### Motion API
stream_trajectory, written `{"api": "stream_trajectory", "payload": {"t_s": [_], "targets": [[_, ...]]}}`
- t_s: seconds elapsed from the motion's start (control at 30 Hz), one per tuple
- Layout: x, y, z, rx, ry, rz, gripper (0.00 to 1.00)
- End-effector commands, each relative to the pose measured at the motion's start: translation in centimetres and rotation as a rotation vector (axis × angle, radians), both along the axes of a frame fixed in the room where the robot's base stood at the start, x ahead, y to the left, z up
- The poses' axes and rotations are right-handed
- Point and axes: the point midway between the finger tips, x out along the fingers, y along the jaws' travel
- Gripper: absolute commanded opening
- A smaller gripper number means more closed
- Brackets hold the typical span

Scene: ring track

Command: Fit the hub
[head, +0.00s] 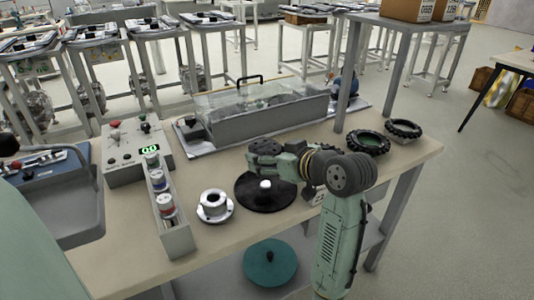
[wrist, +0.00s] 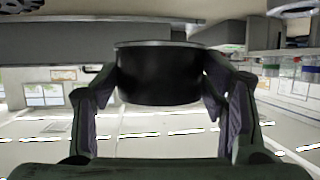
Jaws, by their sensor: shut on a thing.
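My gripper (head: 264,155) is above the table, just behind and above a black disc (head: 249,197) with a small white knob (head: 265,184) at its middle. In the wrist view both fingers press on the sides of a dark round part (wrist: 158,75) with a thin pale rim. In the head view my gripper mostly hides this part, and I cannot tell whether it is the hub. A white flanged piece with a raised collar and a central hole (head: 228,213) sits on the table left of the disc.
A narrow grey tray (head: 178,242) holds several small jars. A control box (head: 121,161) with a green display stands behind it. A clear-covered case (head: 262,118) lines the back. Two black toothed rings (head: 381,150) (head: 416,135) lie right. A teal disc (head: 271,281) is below.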

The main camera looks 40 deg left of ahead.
Motion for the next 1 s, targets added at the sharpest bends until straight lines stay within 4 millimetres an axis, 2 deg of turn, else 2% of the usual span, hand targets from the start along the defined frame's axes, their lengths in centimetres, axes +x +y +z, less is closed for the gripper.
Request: {"api": "stream_trajectory", "payload": {"t_s": [0.37, 1.0], "targets": [[-0.1, -0.4, 0.1, 0.001, -0.012, 0.005, 0.13], [-0.1, -0.3, -5.2, 0.001, -0.011, 0.004, 0.13]]}}
